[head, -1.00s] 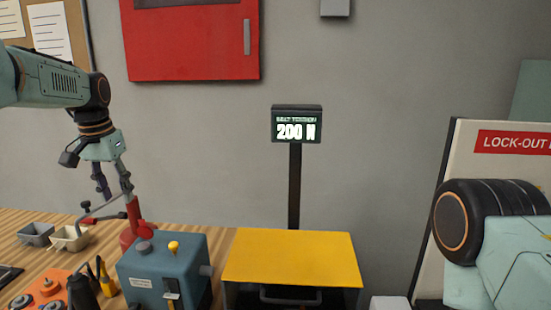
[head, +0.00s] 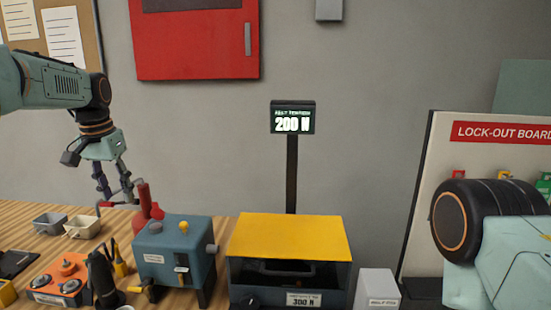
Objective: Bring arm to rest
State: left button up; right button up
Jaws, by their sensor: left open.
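My left gripper (head: 118,190) hangs from the arm that comes in from the left, fingers pointing down and spread apart. It is empty, above the wooden bench and just left of a red upright device (head: 147,205) with a red handle. I cannot tell whether a fingertip touches that handle. My right arm shows only as a dark round joint and pale link at the right edge; its gripper is out of view.
On the bench (head: 50,258) stand a blue box (head: 178,258) with a yellow knob, small bins (head: 82,226) and an orange-topped unit (head: 62,280). A yellow-topped box (head: 290,237), a display post (head: 292,180) reading 200 N and a lock-out board (head: 420,190) stand further right.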

pick_arm(q)
jog(key=w+d+f+n+t, duration=0.1)
jog(key=w+d+f+t, duration=0.1)
jog(key=w+f+t, duration=0.35)
jog(key=s+d+f+b, duration=0.2)
jog(key=s+f, duration=0.1)
jog(key=f, duration=0.6)
jog(key=s+d+f+g+b, duration=0.1)
jog(key=s+d+f+b, duration=0.15)
jog(key=f, duration=0.65)
jog(key=s+d+f+b, duration=0.1)
jog(key=s+f+b, duration=0.25)
jog(key=f, duration=0.55)
jog(key=s+d+f+g+b, duration=0.1)
jog(key=s+f+b, duration=0.4)
jog(key=s+f, duration=0.5)
jog(key=s+d+f+g+b, duration=0.2)
jog(key=s+f+b, duration=0.4)
jog(key=s, duration=1.2)
jog(key=s+d+f+g+b, duration=0.2)
jog(key=s+f+b, duration=0.4)
jog(key=s+f, duration=0.8)
jog(key=shift+f+g, duration=0.35)
jog(key=shift+g, duration=0.1)
pick_arm(e)
notch_tip(320, 180, down, 25)
jog(key=shift+f, duration=0.2)
